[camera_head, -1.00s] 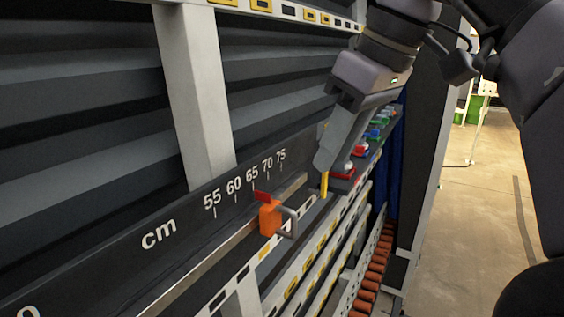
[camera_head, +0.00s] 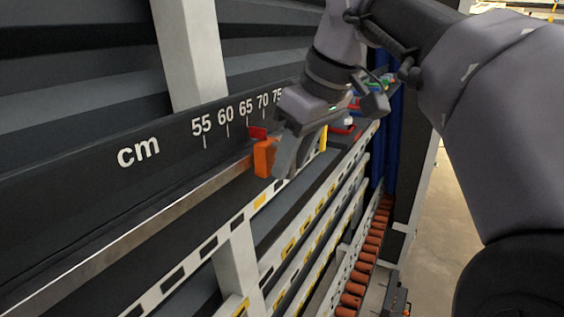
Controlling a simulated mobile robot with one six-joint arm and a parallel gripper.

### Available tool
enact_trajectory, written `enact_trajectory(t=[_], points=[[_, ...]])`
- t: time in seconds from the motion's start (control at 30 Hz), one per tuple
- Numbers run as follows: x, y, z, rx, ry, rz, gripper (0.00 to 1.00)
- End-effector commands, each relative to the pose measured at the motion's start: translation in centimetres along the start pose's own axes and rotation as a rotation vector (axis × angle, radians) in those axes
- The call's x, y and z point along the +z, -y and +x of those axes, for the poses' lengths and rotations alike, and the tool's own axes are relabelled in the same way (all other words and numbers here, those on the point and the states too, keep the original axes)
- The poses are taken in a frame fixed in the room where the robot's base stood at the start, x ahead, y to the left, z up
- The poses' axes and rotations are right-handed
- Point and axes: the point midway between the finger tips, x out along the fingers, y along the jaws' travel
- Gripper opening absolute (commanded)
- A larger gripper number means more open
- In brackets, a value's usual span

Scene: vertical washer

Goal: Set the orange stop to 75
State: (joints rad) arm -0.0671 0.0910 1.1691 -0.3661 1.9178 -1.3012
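The orange stop (camera_head: 264,158) sits on the metal rail below the black cm scale (camera_head: 165,150). Its red pointer (camera_head: 258,132) lies below the 65 and 70 marks; the exact reading is unclear. The 75 label (camera_head: 277,98) is partly covered by my arm. My gripper (camera_head: 283,168) is at the right side of the stop, where its grey handle was visible before. The fingers overlap the handle area and hide it. I cannot tell whether they are closed on it.
A yellow piece (camera_head: 323,138) stands just right of my gripper. Red, green and blue parts (camera_head: 345,128) sit farther along the frame. Slotted white rails (camera_head: 190,268) run below the stop, with orange-brown rollers (camera_head: 366,255) lower right. Open floor (camera_head: 430,240) lies at the right.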

Motion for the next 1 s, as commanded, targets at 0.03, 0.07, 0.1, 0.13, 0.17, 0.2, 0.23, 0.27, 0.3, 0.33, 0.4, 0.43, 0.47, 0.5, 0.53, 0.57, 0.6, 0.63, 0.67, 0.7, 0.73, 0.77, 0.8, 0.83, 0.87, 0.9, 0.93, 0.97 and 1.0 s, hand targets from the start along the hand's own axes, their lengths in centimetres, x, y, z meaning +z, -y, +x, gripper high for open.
enact_trajectory(t=[0.03,0.07,0.1,0.13,0.17,0.2,0.23,0.27,0.3,0.33,0.4,0.43,0.47,0.5,0.53,0.57,0.6,0.63,0.67,0.7,0.73,0.77,0.8,0.83,0.87,0.9,0.93,0.97,1.0], points=[[-0.01,0.00,0.00,0.000,0.000,0.000,0.33],[-0.01,0.00,-0.01,0.000,0.000,0.000,0.33],[-0.02,0.00,-0.02,0.000,0.000,0.000,0.33],[-0.01,0.00,-0.03,0.000,0.000,0.000,0.33],[-0.01,0.00,-0.03,0.000,0.000,0.000,0.33],[-0.01,0.00,-0.03,0.000,0.000,0.000,0.27],[-0.01,0.00,-0.04,0.000,0.000,0.000,0.21],[0.00,0.00,-0.04,0.000,0.000,0.000,0.15],[0.00,0.00,-0.04,0.000,0.000,0.000,0.07],[0.00,0.00,-0.04,0.000,0.000,0.000,0.01],[0.00,-0.01,-0.04,0.000,0.000,0.000,0.00],[0.00,0.00,-0.04,0.000,0.000,0.001,0.00],[0.01,-0.01,-0.05,0.000,0.000,0.001,0.00],[0.01,0.00,-0.04,0.000,0.000,0.001,0.00],[0.01,-0.01,-0.04,0.000,0.000,0.001,0.00],[0.01,0.00,-0.05,0.000,0.000,0.001,0.00],[0.01,0.00,-0.05,0.000,0.001,0.001,0.00],[0.01,0.00,-0.05,0.000,0.001,0.001,0.00],[0.01,0.00,-0.05,0.000,0.001,0.001,0.00],[0.01,0.00,-0.05,0.000,0.001,0.001,0.00],[0.01,0.00,-0.05,0.000,0.001,0.001,0.00],[0.01,0.00,-0.05,0.000,0.001,0.001,0.00],[0.01,0.00,-0.05,0.000,0.001,0.001,0.00],[0.01,0.00,-0.05,0.000,0.001,0.001,0.00],[0.01,0.00,-0.05,0.000,0.001,0.001,0.00],[0.01,0.00,-0.05,0.000,0.001,0.001,0.00],[0.02,0.00,-0.05,0.000,0.001,0.001,0.00],[0.02,0.00,-0.05,0.000,0.001,0.001,0.00],[0.02,0.00,-0.05,0.000,0.001,0.001,0.00]])
